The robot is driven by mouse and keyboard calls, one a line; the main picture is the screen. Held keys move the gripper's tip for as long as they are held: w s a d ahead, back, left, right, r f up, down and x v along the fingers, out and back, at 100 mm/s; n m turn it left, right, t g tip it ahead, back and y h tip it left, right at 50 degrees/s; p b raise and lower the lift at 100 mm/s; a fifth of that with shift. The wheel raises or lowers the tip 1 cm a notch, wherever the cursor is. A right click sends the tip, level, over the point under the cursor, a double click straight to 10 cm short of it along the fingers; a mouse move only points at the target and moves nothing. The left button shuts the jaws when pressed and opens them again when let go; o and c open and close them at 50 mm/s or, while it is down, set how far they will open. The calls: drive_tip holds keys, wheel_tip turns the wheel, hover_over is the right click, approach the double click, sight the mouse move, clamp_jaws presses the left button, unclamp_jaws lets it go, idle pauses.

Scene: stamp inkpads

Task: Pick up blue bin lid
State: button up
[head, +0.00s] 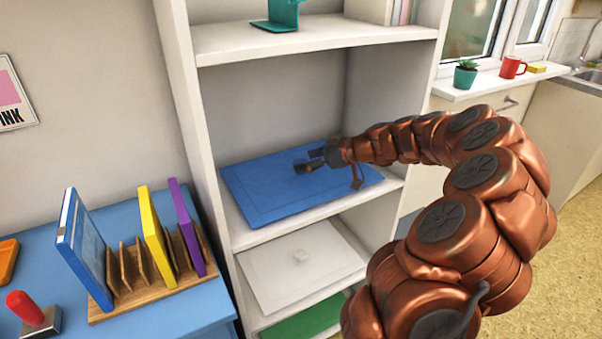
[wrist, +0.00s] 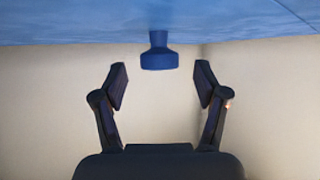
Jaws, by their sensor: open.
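The blue bin lid (head: 265,185) is a flat, rectangular panel lying on the middle shelf of the white shelf unit. In the wrist view the lid's blue face (wrist: 80,28) spans the top edge, with its dark blue knob (wrist: 159,60) standing out from it. My gripper (head: 308,161) is above the lid, open and empty. In the wrist view its two fingertips (wrist: 161,75) are on either side of the knob, with a gap on each side. In the head view my gripper hides the knob.
A white lid (head: 285,280) with a knob lies on the shelf below, and a green panel (head: 305,322) lies lower still. The upper shelf (head: 330,36) is above my gripper. A blue table (head: 170,322) with a wooden rack (head: 150,297) stands at the left.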

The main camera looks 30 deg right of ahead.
drive_tip(key=shift+w+a+f, duration=0.15)
drive_tip(key=shift+w+f, duration=0.05)
drive_tip(key=shift+w, duration=0.1)
drive_tip(key=c, duration=1.3)
clamp_jaws()
drive_tip(key=shift+r, duration=0.15)
